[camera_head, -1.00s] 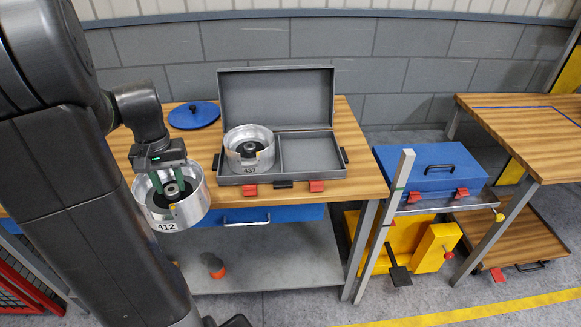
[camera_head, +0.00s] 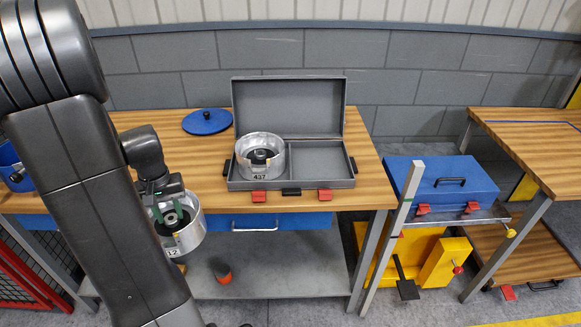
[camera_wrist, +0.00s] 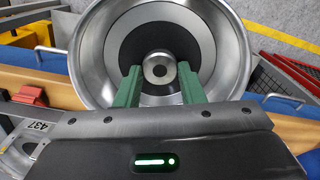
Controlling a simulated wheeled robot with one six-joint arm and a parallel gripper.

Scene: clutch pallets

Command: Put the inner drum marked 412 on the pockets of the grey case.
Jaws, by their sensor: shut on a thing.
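My gripper (camera_head: 167,212) is shut on the hub of a silver inner drum (camera_head: 188,238), whose label is partly hidden by my arm. It holds the drum in front of the workbench's front edge. In the wrist view the drum (camera_wrist: 92,50) fills the top middle, with the green fingers (camera_wrist: 155,88) at its central hub. The open grey case (camera_head: 318,184) stands on the bench to the right. A drum marked 437 (camera_head: 260,169) sits in its left pocket; the right pocket (camera_head: 316,161) is empty. The case lid stands upright at the back.
A blue round lid (camera_head: 206,121) lies on the bench (camera_head: 366,170) behind my arm. A blue closed case (camera_head: 444,185) rests on a stand to the right, beside a grey post (camera_head: 404,225).

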